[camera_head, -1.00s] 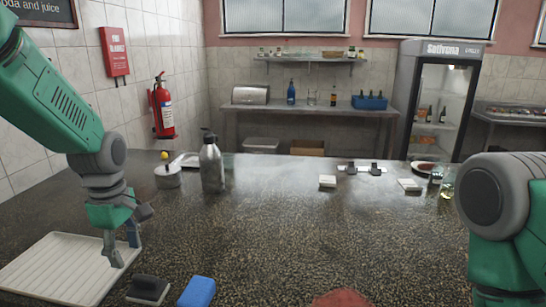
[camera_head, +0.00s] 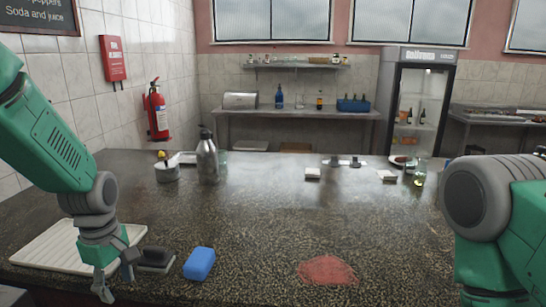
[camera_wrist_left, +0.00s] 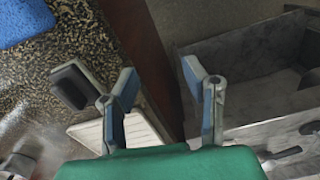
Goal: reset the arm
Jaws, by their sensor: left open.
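My left gripper (camera_head: 117,282) hangs at the lower left of the head view, near the counter's front edge, pointing down. In the left wrist view its two fingers (camera_wrist_left: 160,90) are spread apart with nothing between them. Below them show the counter edge and the corner of a ribbed white tray (camera_wrist_left: 140,135). My right arm (camera_head: 490,220) stands at the right of the head view; its gripper is out of the picture.
A dark scraper-like block (camera_head: 157,258) and a blue sponge (camera_head: 199,263) lie beside the gripper. The ribbed tray (camera_head: 50,245) is behind it. A red stain (camera_head: 327,270) marks the counter. A metal bottle (camera_head: 207,160) and pot (camera_head: 166,172) stand farther back. The counter's middle is clear.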

